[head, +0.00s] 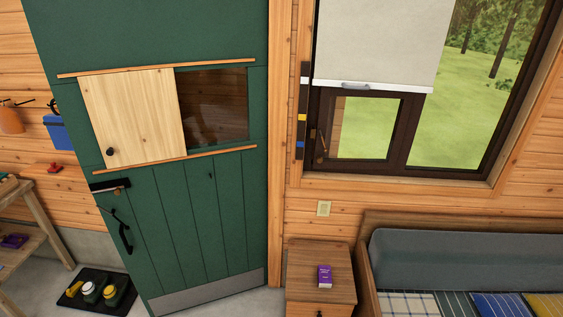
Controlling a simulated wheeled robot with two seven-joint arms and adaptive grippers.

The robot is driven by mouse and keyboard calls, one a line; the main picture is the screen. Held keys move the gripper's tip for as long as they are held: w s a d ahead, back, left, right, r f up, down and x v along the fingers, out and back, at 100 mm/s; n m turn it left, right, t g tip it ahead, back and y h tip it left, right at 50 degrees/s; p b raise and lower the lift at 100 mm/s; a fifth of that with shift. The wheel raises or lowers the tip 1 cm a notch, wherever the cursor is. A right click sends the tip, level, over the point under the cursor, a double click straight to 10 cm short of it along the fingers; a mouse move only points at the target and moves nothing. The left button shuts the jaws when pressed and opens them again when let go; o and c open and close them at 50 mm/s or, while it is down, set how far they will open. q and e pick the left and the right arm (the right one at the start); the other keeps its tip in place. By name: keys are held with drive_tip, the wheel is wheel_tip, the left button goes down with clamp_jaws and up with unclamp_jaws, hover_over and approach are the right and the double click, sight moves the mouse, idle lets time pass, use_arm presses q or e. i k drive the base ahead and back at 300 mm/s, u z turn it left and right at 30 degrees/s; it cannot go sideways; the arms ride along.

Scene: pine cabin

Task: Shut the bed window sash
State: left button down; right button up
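The bed window (397,158) has a dark brown frame and stands above the bed at the right of the head view. Its small sash (396,127) is at the lower left of the window, with a handle (321,147) on its left side. I cannot tell how far the sash stands open. Neither of my grippers is in view.
A bed (455,256) with a grey bolster stands below the window. A wooden nightstand (305,262) with a purple box (324,276) stands beside it. A green door (190,210) is at the left, near a black boot tray (70,298). A wooden rack (42,228) stands far left.

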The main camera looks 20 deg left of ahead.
sight(319, 162)
drive_tip(key=u, duration=0.1)
drive_tip(key=i, duration=1.3)
drive_tip(key=z, duration=0.7)
